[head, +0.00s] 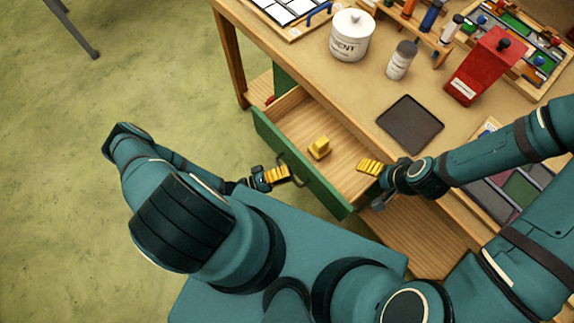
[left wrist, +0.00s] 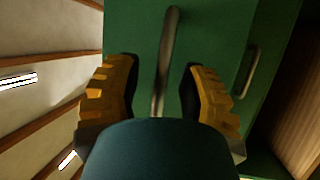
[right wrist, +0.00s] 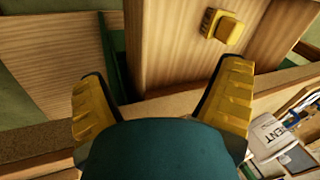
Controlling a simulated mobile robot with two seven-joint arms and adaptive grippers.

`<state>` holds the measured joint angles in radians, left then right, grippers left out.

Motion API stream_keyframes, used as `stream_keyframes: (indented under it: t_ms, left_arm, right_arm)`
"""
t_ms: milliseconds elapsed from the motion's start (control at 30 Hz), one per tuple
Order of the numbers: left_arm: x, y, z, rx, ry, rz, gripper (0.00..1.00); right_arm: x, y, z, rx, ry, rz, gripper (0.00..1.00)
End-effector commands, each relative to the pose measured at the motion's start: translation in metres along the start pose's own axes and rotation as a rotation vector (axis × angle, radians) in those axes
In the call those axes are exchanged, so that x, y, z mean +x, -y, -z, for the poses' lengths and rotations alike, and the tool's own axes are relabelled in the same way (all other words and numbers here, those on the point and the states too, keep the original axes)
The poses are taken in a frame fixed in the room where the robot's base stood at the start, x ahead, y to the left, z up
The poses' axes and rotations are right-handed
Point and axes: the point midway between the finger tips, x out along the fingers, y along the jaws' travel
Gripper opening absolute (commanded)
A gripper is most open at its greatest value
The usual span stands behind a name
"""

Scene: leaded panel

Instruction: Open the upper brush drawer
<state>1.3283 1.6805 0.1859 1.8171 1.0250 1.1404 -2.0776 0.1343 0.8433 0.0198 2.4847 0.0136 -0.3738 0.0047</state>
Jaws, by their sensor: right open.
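The drawer under the bench top stands pulled out, its green front (head: 310,178) facing lower left. Inside its wooden tray (head: 305,127) lies a small yellow block (head: 319,148), also seen in the right wrist view (right wrist: 221,25). My left gripper (head: 284,173) is at the drawer's dark handle (head: 291,168). In the left wrist view, the handle (left wrist: 168,60) runs between the parted yellow fingers (left wrist: 162,92), with gaps on both sides. My right gripper (head: 368,167) is open and empty near the drawer's right side; its fingers (right wrist: 163,95) are wide apart in the right wrist view.
A second handle (left wrist: 247,72) shows on a green face beside the first. On the bench top stand a white pot (head: 351,38), a grey-capped bottle (head: 401,60), a red container (head: 482,68) and a dark tray (head: 410,124).

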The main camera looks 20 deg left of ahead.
Motion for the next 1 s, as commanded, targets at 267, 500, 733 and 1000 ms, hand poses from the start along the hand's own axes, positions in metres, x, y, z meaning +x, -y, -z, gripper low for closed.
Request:
stream_keyframes:
  t_ms: [267, 500, 733, 1000]
  left_arm:
    - [-0.001, 0.001, 0.001, 0.002, -0.001, 0.003, 0.41]
    - [-0.023, 0.002, 0.002, 0.003, -0.003, 0.007, 0.41]
    - [-0.070, 0.001, 0.001, 0.003, -0.004, 0.006, 0.41]
    - [-0.111, 0.001, 0.001, 0.003, -0.002, 0.004, 0.41]
  right_arm:
    - [0.000, 0.000, 0.000, 0.000, 0.000, 0.000, 0.91]
    - [0.000, 0.000, 0.000, 0.000, 0.000, 0.000, 0.91]
    - [0.000, 0.000, 0.000, 0.000, 0.000, 0.000, 0.91]
    - [0.000, 0.000, 0.000, 0.000, 0.000, 0.000, 0.91]
